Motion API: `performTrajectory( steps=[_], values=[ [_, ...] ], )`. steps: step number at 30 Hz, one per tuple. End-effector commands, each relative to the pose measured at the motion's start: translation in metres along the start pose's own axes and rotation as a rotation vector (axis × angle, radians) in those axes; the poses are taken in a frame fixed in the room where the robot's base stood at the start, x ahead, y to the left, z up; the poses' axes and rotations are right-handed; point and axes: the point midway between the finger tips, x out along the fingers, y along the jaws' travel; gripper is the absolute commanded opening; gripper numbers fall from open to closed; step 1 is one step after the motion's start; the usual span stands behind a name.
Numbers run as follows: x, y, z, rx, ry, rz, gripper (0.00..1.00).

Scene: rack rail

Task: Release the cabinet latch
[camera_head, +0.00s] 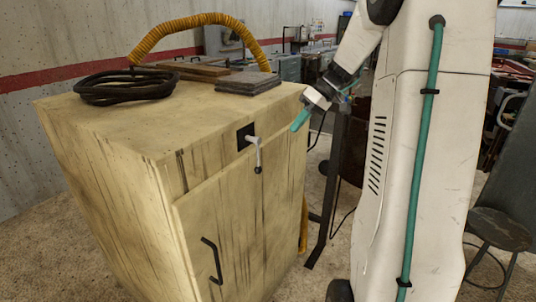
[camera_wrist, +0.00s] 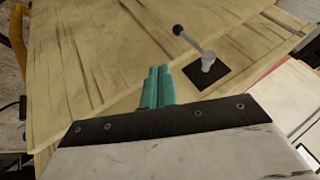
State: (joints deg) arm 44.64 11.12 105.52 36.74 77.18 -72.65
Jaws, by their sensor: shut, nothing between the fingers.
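The cabinet (camera_head: 120,165) is a worn, pale yellow box with a door (camera_head: 225,215) that looks shut. The latch (camera_head: 256,152) is a grey lever on a black square plate (camera_head: 245,133) above the door. Its arm hangs down over the door's top edge and ends in a dark knob. In the wrist view the latch lever (camera_wrist: 194,43) and its plate (camera_wrist: 218,79) are to the right of my fingers. My gripper (camera_head: 296,126), with teal fingers, is near the cabinet's upper right corner, apart from the latch. In the wrist view my gripper (camera_wrist: 158,70) is shut and empty.
A black bar handle (camera_head: 213,260) is on the door. A coiled black cable (camera_head: 125,88), flat dark slabs (camera_head: 248,82) and a yellow corrugated hose (camera_head: 200,20) lie on the cabinet top. A dark stool (camera_head: 500,228) stands at the right.

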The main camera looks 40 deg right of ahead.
Motion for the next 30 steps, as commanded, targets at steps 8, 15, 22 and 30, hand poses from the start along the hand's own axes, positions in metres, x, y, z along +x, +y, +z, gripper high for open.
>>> performTrajectory(
  steps=[8, 15, 22, 30],
  values=[
    [0.023, -0.001, 0.0, 0.001, -0.003, -0.002, 0.0],
    [0.075, -0.001, 0.001, 0.001, -0.005, -0.004, 0.0],
    [0.108, -0.016, 0.0, -0.003, -0.003, 0.0, 0.0],
    [0.119, -0.035, 0.0, 0.0, -0.001, 0.001, 0.0]
  ],
)
